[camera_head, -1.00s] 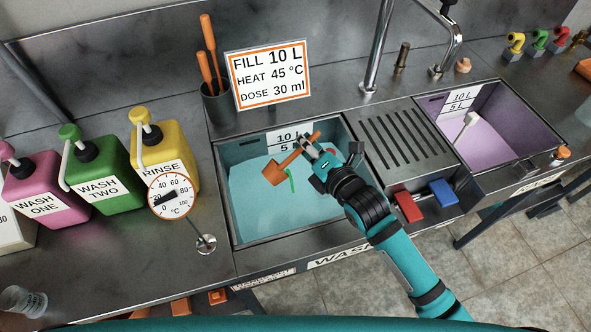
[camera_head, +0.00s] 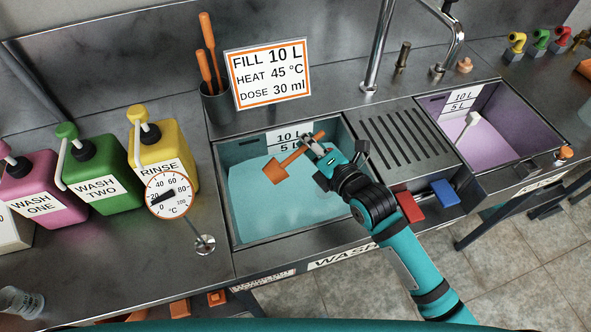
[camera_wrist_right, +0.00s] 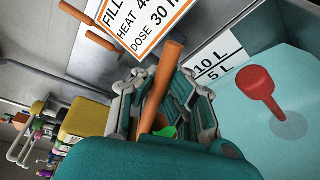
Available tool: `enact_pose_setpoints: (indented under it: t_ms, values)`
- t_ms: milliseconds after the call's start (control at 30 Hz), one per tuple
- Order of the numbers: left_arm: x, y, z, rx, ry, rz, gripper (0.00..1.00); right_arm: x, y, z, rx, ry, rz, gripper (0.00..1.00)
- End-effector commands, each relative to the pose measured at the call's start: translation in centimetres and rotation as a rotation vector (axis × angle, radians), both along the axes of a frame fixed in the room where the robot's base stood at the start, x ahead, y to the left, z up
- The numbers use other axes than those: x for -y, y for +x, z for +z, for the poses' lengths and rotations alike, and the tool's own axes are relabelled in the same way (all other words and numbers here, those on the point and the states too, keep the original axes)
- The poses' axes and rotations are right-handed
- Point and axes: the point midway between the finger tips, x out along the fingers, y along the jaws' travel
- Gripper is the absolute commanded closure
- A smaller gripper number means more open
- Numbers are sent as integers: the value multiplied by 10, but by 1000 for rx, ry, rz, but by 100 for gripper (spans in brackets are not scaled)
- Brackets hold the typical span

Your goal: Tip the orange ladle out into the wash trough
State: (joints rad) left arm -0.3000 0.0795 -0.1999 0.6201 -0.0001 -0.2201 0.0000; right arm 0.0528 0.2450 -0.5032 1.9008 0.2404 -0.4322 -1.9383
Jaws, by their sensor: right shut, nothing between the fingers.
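The orange ladle (camera_head: 274,168) is over the wash trough (camera_head: 232,205), the left basin with pale blue water. Its scoop is at the lower left and its handle slants up to the right. My right gripper (camera_head: 311,146) is shut over the trough, at the ladle's handle. In the right wrist view the orange handle (camera_wrist_right: 163,80) runs up past the fingers; how it bears on them is unclear. A bit of green (camera_wrist_right: 166,131) shows beside the handle's lower part. The scoop is hidden there. My left gripper is not in view.
A red knob on a stem (camera_wrist_right: 255,84) stands at the trough in the wrist view. Pink, green (camera_head: 98,175) and yellow bottles and a dial gauge (camera_head: 169,195) stand left. A grooved drainboard (camera_head: 405,140) and a purple-tinted basin (camera_head: 490,140) lie right.

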Motion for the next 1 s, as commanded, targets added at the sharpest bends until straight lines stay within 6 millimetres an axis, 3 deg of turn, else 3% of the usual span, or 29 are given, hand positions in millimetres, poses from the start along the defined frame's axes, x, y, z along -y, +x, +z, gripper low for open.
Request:
enact_pose_setpoints:
  t_ms: [1000]
  values:
    - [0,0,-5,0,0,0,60,14,11,-7,-66,89,-2,100]
